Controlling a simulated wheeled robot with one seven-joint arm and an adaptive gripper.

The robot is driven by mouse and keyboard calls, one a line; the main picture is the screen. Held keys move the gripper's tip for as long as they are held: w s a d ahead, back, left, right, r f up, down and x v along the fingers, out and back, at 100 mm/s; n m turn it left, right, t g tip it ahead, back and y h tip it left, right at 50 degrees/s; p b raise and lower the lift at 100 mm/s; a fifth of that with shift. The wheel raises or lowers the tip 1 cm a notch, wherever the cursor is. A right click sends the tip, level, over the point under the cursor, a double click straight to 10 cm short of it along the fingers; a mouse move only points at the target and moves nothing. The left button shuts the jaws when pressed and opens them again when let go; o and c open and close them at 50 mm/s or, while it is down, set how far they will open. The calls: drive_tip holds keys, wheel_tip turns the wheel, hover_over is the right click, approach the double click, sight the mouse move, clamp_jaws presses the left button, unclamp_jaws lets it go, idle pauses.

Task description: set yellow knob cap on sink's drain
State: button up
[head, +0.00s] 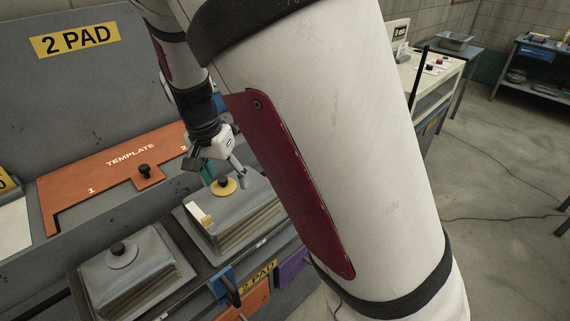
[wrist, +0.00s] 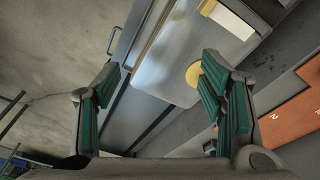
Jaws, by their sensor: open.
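A yellow round cap with a dark knob (head: 223,186) sits on top of a grey metal block with a sloped top (head: 245,215). In the wrist view, part of the yellow cap (wrist: 193,74) shows beside the right finger, which hides the rest. My gripper (head: 224,168) is open and empty, just above the cap in the head view; it also shows in the wrist view (wrist: 160,78) with teal pads spread apart. The cap lies off to the right between the fingers, not centred. I cannot make out a sink or drain; my arm covers much of the head view.
A similar grey block with a grey knobbed cap (head: 121,252) stands at front left. An orange template board (head: 110,180) with a black knob lies behind, under a "2 PAD" panel (head: 75,40). A white bench (head: 430,75) and a shelf (head: 540,75) stand at back right.

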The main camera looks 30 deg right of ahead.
drive_tip(key=s+d+r+n+t+y, duration=0.1)
drive_tip(key=s+r+n+t, duration=0.1)
drive_tip(key=s+r+n, duration=0.3)
drive_tip(key=s+d+r+n+t, duration=0.1)
drive_tip(key=s+r+n, duration=0.4)
drive_tip(key=s+r, duration=0.7)
drive_tip(key=s+t, duration=0.1)
drive_tip(key=s, duration=0.4)
drive_tip(key=shift+d+t+y, duration=0.2)
drive_tip(key=shift+t+y, duration=0.2)
drive_tip(key=shift+f, duration=0.1)
drive_tip(key=shift+c, duration=0.3)
